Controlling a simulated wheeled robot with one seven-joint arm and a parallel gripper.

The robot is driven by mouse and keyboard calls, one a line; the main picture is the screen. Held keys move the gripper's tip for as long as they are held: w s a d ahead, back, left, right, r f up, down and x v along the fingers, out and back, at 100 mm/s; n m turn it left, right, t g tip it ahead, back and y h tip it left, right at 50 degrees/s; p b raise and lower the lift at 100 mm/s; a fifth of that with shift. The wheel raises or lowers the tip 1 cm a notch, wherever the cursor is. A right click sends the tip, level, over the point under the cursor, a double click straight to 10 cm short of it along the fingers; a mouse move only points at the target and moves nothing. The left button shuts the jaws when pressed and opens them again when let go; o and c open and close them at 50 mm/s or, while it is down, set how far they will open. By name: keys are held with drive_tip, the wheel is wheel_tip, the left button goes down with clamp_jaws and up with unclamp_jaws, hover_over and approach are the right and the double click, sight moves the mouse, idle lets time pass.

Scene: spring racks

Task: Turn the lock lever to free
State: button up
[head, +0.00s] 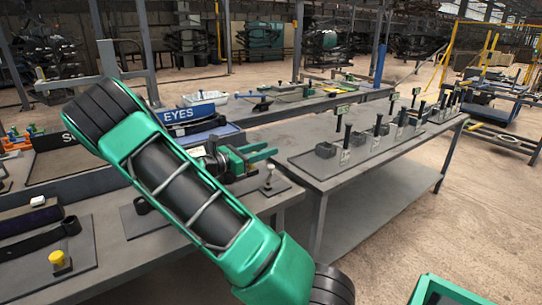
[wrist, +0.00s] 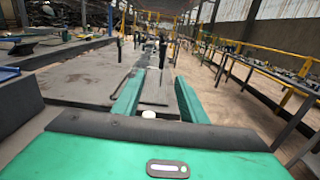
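My gripper (head: 272,153) is open and empty, with its two green fingers apart over the near bench. A small upright lever with a pale round knob (head: 269,168) stands on a dark plate (head: 281,187) at the bench's right end, likely the lock lever. My gripper is above and a little left of it in the head view. In the wrist view, a white knob (wrist: 148,114) shows low between the open fingers (wrist: 160,88), apart from both; the lever's stem is hidden there. I cannot read which way the lever is set.
A second bench (head: 375,178) to the right holds several black-handled posts with small tags. A blue EYES sign (head: 181,115) and tray stand behind my arm. A yellow knob (head: 59,258) and dark straps lie at the near left. A green crate (head: 440,291) is at the lower right.

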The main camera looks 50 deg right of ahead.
drive_tip(key=shift+w+a+r, duration=0.1)
drive_tip(key=shift+a+r, duration=0.3)
drive_tip(key=shift+a, duration=0.25)
drive_tip(key=shift+a+r, duration=0.4)
drive_tip(key=shift+a, duration=0.3)
drive_tip(key=shift+w+a+r, duration=0.1)
drive_tip(key=shift+a+r, duration=0.3)
drive_tip(key=shift+a, duration=0.25)
